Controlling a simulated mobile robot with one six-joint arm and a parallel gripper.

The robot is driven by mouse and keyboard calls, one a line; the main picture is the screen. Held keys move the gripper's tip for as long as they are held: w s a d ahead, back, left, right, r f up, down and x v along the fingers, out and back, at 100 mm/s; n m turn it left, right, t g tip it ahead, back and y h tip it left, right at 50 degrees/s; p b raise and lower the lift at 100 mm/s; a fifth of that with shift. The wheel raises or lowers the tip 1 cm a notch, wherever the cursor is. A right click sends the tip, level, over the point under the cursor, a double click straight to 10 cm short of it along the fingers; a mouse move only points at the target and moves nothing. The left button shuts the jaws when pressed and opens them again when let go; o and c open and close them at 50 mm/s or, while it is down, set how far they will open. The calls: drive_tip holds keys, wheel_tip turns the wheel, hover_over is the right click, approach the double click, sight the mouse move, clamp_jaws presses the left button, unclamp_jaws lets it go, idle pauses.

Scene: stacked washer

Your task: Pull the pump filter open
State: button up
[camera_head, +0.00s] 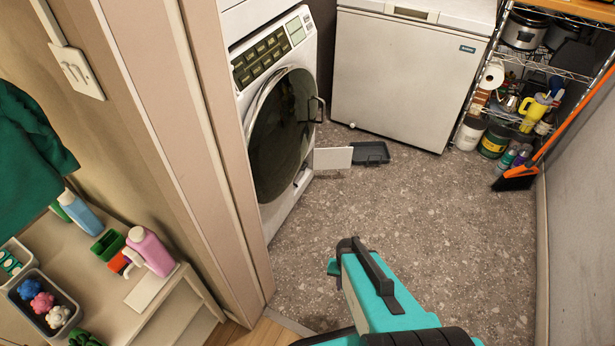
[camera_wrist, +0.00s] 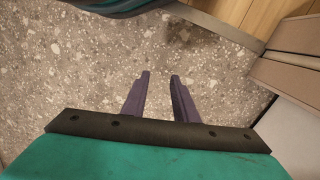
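The white front-loading washer (camera_head: 306,65) stands behind the door frame in the head view, its round dark glass door closed. A small white flap (camera_head: 333,158) stands swung out at the washer's lower front corner. The pump filter itself cannot be made out; the opening is small and seen edge-on. My gripper (camera_wrist: 160,75) shows in the wrist view with its two dark fingers apart and only speckled floor between them. It is empty and away from the washer front. The head view shows my teal arm over the floor, but not clearly the fingertips.
A dark shallow tray (camera_head: 371,153) lies on the floor beside the flap. A white chest freezer (camera_head: 410,75) stands behind. The door frame (camera_head: 205,130) edges the left side. A shelf rack and an orange broom (camera_head: 515,178) stand right. The middle floor is clear.

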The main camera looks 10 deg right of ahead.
drive_tip(key=w+d+f+m+t+h+b, duration=0.25)
drive_tip(key=w+d+f+m+b, duration=0.2)
drive_tip(key=d, duration=0.55)
drive_tip(key=w+d+f+m+t+h+b, duration=0.1)
drive_tip(key=w+d+f+m+t+b, duration=0.25)
drive_tip(key=w+d, duration=0.45)
drive_tip(key=w+d+f+m+t+h+b, duration=0.1)
drive_tip(key=w+d+f+m+t+b, duration=0.25)
drive_tip(key=d, duration=0.85)
drive_tip(key=s+d+f+m+t+h+b, duration=0.1)
drive_tip(key=d+m+h+b, duration=0.2)
drive_tip(key=d, duration=0.5)
drive_tip(key=d+f+m+t+h+b, duration=0.1)
drive_tip(key=d+f+m+b, duration=0.15)
drive_tip(key=d+b, duration=0.45)
drive_tip(key=s+d+r+m+t+h+b, duration=0.1)
drive_tip(key=s+d+m+h+b, duration=0.1)
drive_tip(key=d, duration=0.6)
drive_tip(key=s+d+r+m+t+h+b, duration=0.2)
drive_tip(key=s+d+m+h, duration=0.1)
drive_tip(key=s+d, duration=0.4)
drive_tip(key=shift+s+d+m+b, duration=0.2)
drive_tip(key=shift+d+m+b, duration=0.15)
drive_tip(key=shift+m+b, duration=0.05)
